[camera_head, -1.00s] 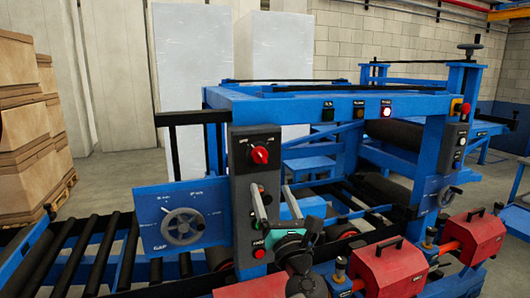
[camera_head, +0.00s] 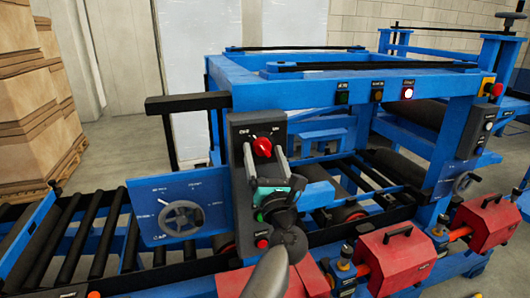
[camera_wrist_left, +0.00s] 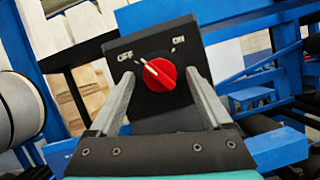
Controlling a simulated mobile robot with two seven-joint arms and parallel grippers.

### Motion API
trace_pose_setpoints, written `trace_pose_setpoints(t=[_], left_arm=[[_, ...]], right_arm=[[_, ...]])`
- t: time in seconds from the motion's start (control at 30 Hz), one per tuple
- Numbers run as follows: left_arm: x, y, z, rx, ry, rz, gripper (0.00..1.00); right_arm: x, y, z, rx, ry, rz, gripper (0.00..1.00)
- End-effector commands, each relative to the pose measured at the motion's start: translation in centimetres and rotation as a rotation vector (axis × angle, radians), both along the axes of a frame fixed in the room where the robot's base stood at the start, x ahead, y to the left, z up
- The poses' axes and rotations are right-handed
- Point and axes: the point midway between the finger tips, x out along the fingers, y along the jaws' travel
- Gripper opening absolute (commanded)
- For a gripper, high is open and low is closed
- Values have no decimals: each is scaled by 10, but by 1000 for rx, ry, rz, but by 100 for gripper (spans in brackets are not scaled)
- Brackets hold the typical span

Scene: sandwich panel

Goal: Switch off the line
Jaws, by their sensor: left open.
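The red rotary knob (camera_head: 262,146) sits on the dark grey control box (camera_head: 238,190) of the blue machine. In the left wrist view the knob (camera_wrist_left: 159,75) lies between OFF and ON labels, its white mark pointing up and left, toward the OFF side. My left gripper (camera_head: 263,155) is open, its two fingers on either side of the knob. The wrist view shows gaps between the fingers (camera_wrist_left: 161,92) and the knob. I cannot tell how far the tips are from the panel. My right gripper is not in view.
A red button (camera_head: 262,243) is low on the same box. A handwheel (camera_head: 181,218) on a blue plate stands at the left. Indicator lamps, one lit (camera_head: 407,93), line the upper beam. Red housings (camera_head: 396,259) stand at the lower right.

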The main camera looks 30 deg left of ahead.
Motion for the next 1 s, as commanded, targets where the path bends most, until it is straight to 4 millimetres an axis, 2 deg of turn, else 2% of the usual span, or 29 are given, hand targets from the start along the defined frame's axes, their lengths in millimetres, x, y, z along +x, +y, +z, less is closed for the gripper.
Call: trace_pose_setpoints(t=[0.07, 0.77, 1.0], left_arm=[[0, 0, 0, 0, 0, 0, 79], [0, 0, 0, 1, -1, 1, 1], [1, -1, -1, -22, -27, 0, 0]], right_arm=[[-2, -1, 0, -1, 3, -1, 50], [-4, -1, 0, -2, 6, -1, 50], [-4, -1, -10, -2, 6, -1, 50]])
